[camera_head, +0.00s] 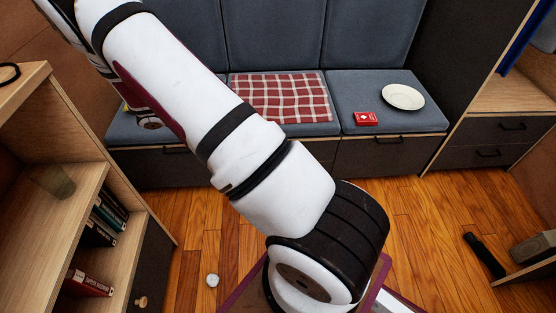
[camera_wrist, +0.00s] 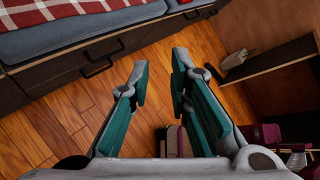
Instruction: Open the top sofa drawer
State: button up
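The blue-grey sofa (camera_head: 385,90) stands against the back wall. Under its seat are dark drawer fronts (camera_head: 382,154) with wooden edges, and they look shut. In the wrist view, dark sofa drawer fronts (camera_wrist: 65,73) with black bar handles (camera_wrist: 97,69) lie at the upper left. My gripper (camera_wrist: 160,66) is open and empty, with its teal-padded fingers over the wooden floor, to the right of those handles and apart from them. In the head view my arm covers part of the sofa front, and my gripper is hidden.
A dark two-drawer cabinet (camera_head: 489,142) stands right of the sofa. A wooden bookshelf (camera_head: 75,190) is close on the left. The floor (camera_head: 425,215) before the sofa is mostly clear.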

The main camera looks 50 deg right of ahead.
jog(key=s+d+f+n+t+h+b, duration=0.1)
jog(key=d+f+n+h+b, duration=0.3)
jog(key=f, duration=0.7)
jog(key=d+f+n+t+b, duration=0.1)
jog(key=d+f+n+b, duration=0.1)
jog(key=f+n, duration=0.65)
jog(key=s+d+f+n+t+h+b, duration=0.1)
jog(key=d+f+n+h+b, duration=0.15)
jog(key=f, duration=1.05)
jog(key=shift+y, duration=0.45)
jog(key=d+b, duration=0.1)
jog(key=d, duration=0.3)
jog(key=d+f+b, duration=0.1)
jog(key=d, duration=0.3)
jog(key=d+b, duration=0.2)
jog(key=d, duration=0.3)
jog(key=shift+s+f, duration=0.35)
jog(key=shift+c, duration=0.3)
grip_shut()
